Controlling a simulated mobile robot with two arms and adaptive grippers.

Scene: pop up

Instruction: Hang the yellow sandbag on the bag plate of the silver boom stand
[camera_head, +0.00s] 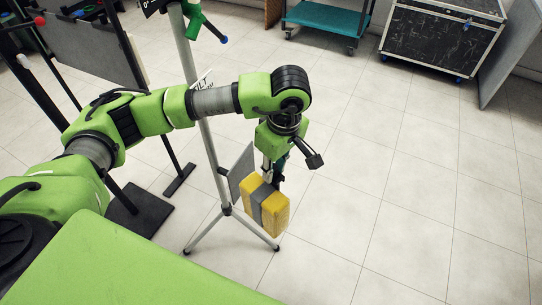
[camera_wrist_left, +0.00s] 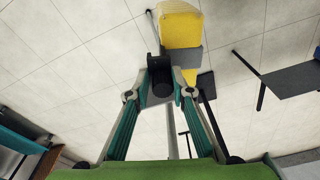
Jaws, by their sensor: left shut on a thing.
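The yellow sandbag (camera_head: 279,214), with a grey band around its middle, hangs below my left gripper (camera_head: 269,167). It also shows at the top of the left wrist view (camera_wrist_left: 181,28). My left gripper is shut on the bag's top; the exact grip is partly hidden. The silver boom stand (camera_head: 208,145) stands just left of the bag on spread legs. Its grey bag plate (camera_head: 241,171) is beside the bag, up and left of it, partly hidden behind it. I cannot tell whether bag and plate touch. My right gripper is not in view.
A dark panel on a black stand (camera_head: 88,58) stands at the upper left, with a black base plate (camera_head: 142,207) on the floor. A teal cart (camera_head: 325,16) and a black case (camera_head: 440,38) are at the back. The tiled floor on the right is clear.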

